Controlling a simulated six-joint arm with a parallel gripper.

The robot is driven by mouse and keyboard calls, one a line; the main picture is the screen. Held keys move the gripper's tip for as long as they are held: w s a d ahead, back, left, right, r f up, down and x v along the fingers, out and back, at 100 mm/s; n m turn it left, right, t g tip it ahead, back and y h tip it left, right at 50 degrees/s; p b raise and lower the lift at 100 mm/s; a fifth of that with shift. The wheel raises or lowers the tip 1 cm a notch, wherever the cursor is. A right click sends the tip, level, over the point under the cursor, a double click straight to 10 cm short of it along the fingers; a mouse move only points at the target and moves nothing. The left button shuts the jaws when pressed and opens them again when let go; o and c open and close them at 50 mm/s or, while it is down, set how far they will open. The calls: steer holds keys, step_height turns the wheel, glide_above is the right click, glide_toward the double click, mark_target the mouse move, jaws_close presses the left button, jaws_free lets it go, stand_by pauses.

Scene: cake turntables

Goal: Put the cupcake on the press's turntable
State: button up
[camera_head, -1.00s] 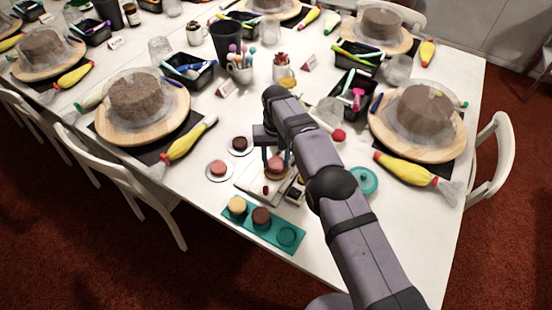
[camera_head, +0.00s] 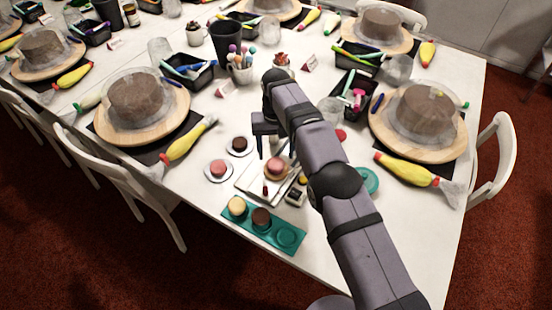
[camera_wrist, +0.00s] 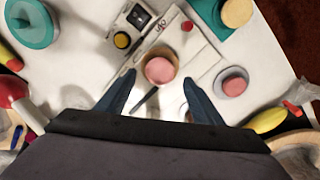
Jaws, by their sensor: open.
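A pink-topped cupcake (camera_head: 276,166) sits on the press's small turntable, a tan ring showing around it. It also shows in the wrist view (camera_wrist: 160,70), upright in the middle of the white press base (camera_wrist: 200,56). My gripper (camera_head: 275,154) is open above the cupcake. In the wrist view the two blue fingers of my gripper (camera_wrist: 159,78) stand wide apart on either side of the cupcake, with gaps to it. The turntable is mostly hidden under the cupcake.
A teal tray (camera_head: 275,236) holds a tan cupcake (camera_head: 237,205) and a brown one (camera_head: 261,216), with one empty recess. A pink cake (camera_head: 219,168) and a dark one (camera_head: 240,144) sit on white saucers at the left. A red knob (camera_wrist: 187,26) and a black box (camera_wrist: 136,15) are by the base.

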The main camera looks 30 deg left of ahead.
mark_target(279, 163)
step_height(279, 163, up, 8)
steer(key=p, duration=0.3)
steer(key=shift+f, duration=0.25)
steer(key=w+d+r+m, duration=0.2)
steer(key=d+r, duration=0.1)
steer(key=d, duration=1)
steer(key=w+d+r+m, duration=0.1)
steer(key=w+d+r, duration=0.2)
steer(key=d, duration=1)
steer(key=s+d+f+m, duration=0.2)
steer(key=s+d, duration=0.7)
steer(key=s, duration=0.2)
steer(key=s+d+f+m, duration=0.1)
steer(key=s+d+f, duration=0.1)
steer(key=s+d, duration=0.8)
steer(key=shift+s+d+f+m, duration=0.25)
steer(key=shift+s+f+m, duration=0.15)
steer(key=shift+s, duration=0.25)
